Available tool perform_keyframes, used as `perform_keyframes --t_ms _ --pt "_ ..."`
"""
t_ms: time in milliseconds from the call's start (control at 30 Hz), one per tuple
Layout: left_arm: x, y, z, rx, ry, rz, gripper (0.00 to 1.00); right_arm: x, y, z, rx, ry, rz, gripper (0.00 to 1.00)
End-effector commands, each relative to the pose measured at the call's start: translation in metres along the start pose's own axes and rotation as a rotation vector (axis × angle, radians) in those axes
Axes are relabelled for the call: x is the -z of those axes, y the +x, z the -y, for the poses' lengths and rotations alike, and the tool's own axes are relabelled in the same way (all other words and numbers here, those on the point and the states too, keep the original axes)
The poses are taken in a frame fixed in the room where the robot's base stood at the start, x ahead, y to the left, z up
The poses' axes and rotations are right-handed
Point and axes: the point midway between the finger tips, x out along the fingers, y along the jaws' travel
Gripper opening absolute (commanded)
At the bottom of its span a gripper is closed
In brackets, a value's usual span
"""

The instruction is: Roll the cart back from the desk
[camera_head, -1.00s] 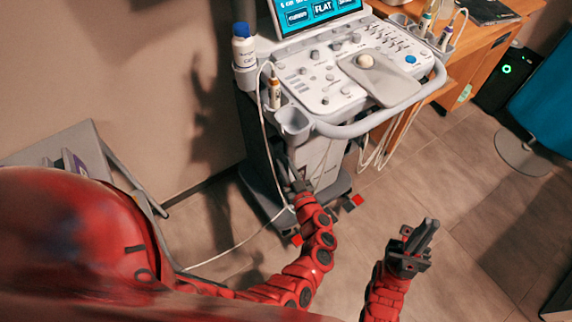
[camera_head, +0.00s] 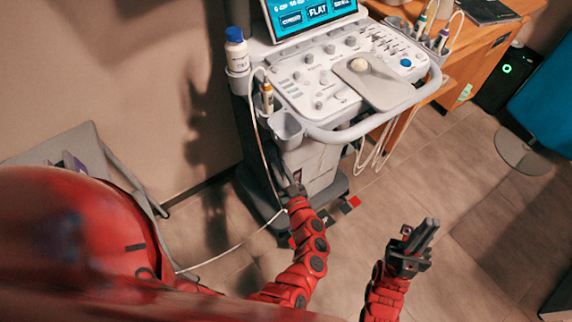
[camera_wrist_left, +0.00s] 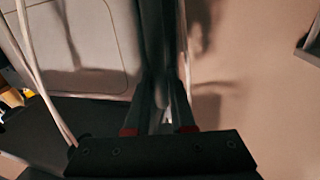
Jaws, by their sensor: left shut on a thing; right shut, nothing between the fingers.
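The cart (camera_head: 318,165) is a grey ultrasound machine with a control panel, a lit screen (camera_head: 308,12) and a curved front handle (camera_head: 350,131). It stands upright on the floor beside the desk (camera_head: 476,48). My left gripper (camera_head: 292,188) is low at the cart's near side, below the panel. In the left wrist view its fingers (camera_wrist_left: 160,118) are shut on a dark upright part of the cart (camera_wrist_left: 155,35); exactly which part is unclear. My right gripper (camera_head: 428,232) is shut and empty above the floor, right of the cart, touching nothing.
White cables (camera_head: 375,152) hang from the cart, and one trails left across the floor. A bottle with a blue cap (camera_head: 236,50) sits in its side holder. A grey chair-like frame (camera_head: 118,165) is at left by the wall.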

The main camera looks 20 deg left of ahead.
Motion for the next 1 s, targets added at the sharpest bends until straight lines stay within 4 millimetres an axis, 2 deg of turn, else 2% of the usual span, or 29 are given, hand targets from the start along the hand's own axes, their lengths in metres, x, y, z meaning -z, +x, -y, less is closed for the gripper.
perform_keyframes --t_ms 33,400,1000 --pt "-0.002 -0.003 0.018 0.024 0.006 0.006 0.0 0.001 0.006 0.0 0.0 0.0 0.0 0.0" --pt "-0.002 -0.018 0.086 0.025 0.005 0.004 0.0 0.004 0.021 -0.001 0.0 0.0 0.0 0.0" --pt "-0.004 -0.04 0.188 0.02 0.004 0.004 0.0 0.003 0.02 -0.001 0.0 0.0 0.0 0.0"
